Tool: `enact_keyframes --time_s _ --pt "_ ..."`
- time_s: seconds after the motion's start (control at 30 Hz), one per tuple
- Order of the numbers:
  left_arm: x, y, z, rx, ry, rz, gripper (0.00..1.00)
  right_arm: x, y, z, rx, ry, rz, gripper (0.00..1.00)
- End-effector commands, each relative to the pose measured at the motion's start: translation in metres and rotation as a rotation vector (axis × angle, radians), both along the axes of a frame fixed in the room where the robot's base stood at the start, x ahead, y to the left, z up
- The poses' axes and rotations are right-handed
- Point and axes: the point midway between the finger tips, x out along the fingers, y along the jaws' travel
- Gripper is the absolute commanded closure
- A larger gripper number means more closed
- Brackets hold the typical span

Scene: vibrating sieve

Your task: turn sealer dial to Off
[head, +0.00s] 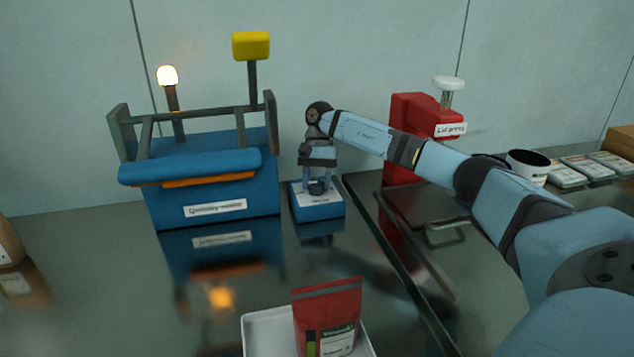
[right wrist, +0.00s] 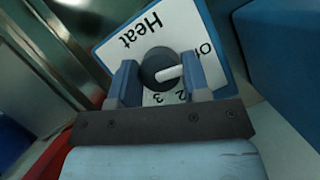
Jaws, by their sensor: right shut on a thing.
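The sealer dial (right wrist: 157,68) is a dark round knob with a white pointer on a white plate marked Heat, Off and numbers. In the right wrist view the pointer points right, toward the side between Off and the 2; the finger there hides its exact mark. In the head view the small blue dial box (head: 318,211) stands right of the large blue machine. My right gripper (head: 317,184) reaches down over it, its fingers shut on the dial from two sides. It also shows in the right wrist view (right wrist: 160,82). My left gripper is not in view.
The large blue machine (head: 215,206) has a lit lamp (head: 167,76) and a yellow block on a post. A red press (head: 395,170) stands to the right behind my right arm. A red pouch (head: 327,312) stands on a white tray (head: 262,330) in front. The left front counter is mostly clear.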

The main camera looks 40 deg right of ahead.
Motion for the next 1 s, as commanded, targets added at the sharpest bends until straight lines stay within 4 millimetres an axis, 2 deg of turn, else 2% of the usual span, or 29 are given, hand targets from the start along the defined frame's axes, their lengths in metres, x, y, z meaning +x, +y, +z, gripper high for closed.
enact_keyframes --time_s 0.47,0.5,0.57,0.6,0.87,1.0 --pt "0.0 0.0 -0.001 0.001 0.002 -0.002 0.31 0.0 0.001 -0.002 0.0 0.004 0.013 0.8" --pt "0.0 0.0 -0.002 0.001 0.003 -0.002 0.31 0.0 0.001 -0.002 0.0 0.004 0.013 0.5" --pt "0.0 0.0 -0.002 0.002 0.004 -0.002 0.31 0.0 0.001 -0.002 0.0 0.004 0.013 0.36" --pt "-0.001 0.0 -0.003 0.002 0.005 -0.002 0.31 0.0 0.001 -0.001 -0.001 0.002 0.013 0.33" --pt "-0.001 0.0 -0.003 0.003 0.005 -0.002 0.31 0.0 0.0 0.0 0.0 0.0 0.012 0.33" --pt "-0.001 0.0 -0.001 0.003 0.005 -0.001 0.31 0.003 -0.003 0.011 0.0 -0.001 0.01 0.33"
